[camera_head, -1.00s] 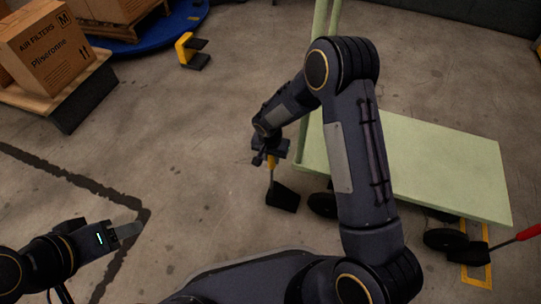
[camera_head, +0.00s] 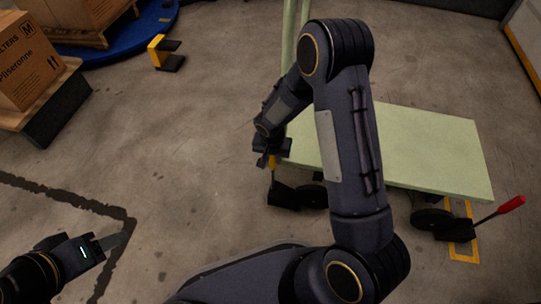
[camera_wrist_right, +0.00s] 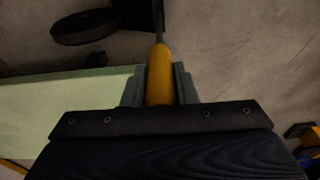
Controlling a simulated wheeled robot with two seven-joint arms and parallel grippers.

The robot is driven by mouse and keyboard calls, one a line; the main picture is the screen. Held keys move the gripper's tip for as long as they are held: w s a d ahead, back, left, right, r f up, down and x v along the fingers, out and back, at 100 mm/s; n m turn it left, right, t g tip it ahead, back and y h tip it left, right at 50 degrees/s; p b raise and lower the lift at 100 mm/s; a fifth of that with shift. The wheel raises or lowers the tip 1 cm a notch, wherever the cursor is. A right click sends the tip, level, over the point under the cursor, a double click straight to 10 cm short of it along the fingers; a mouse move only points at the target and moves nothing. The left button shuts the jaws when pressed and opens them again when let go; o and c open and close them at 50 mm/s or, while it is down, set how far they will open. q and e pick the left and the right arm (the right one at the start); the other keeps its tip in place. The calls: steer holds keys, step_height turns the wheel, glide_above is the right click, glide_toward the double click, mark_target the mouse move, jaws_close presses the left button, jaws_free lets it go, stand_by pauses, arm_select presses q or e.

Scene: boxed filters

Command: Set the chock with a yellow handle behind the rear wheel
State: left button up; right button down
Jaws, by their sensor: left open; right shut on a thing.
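The chock (camera_head: 281,195) is a black wedge on a thin rod with a yellow handle (camera_head: 272,162). My right gripper (camera_head: 270,158) is shut on the handle, which also shows between the jaws in the right wrist view (camera_wrist_right: 160,78). The wedge is low, close beside the left wheel (camera_head: 312,196) of the pale green cart (camera_head: 420,150); I cannot tell whether it touches the wheel or the floor. In the right wrist view a dark wheel (camera_wrist_right: 85,27) shows near the rod. My left gripper (camera_head: 115,241) is open and empty over the floor at lower left.
A red-handled chock (camera_head: 510,204) sits by the cart's right wheel (camera_head: 432,219), over a yellow floor marking (camera_head: 463,252). A yellow-and-black stand (camera_head: 158,52) and boxes on pallets (camera_head: 25,65) are at upper left. The floor at left centre is clear.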

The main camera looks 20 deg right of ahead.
steer(key=c, duration=1.1)
jaws_free()
steer(key=r+p, duration=0.1)
steer(key=r, duration=0.1)
steer(key=r+p, duration=0.1)
steer(key=r, duration=0.1)
steer(key=r+p, duration=0.1)
steer(key=r, duration=0.2)
steer(key=shift+s+a, duration=0.2)
steer(key=shift+s, duration=0.1)
steer(key=shift+s+r+p, duration=0.1)
steer(key=shift+r+p, duration=0.2)
steer(key=shift+r, duration=0.15)
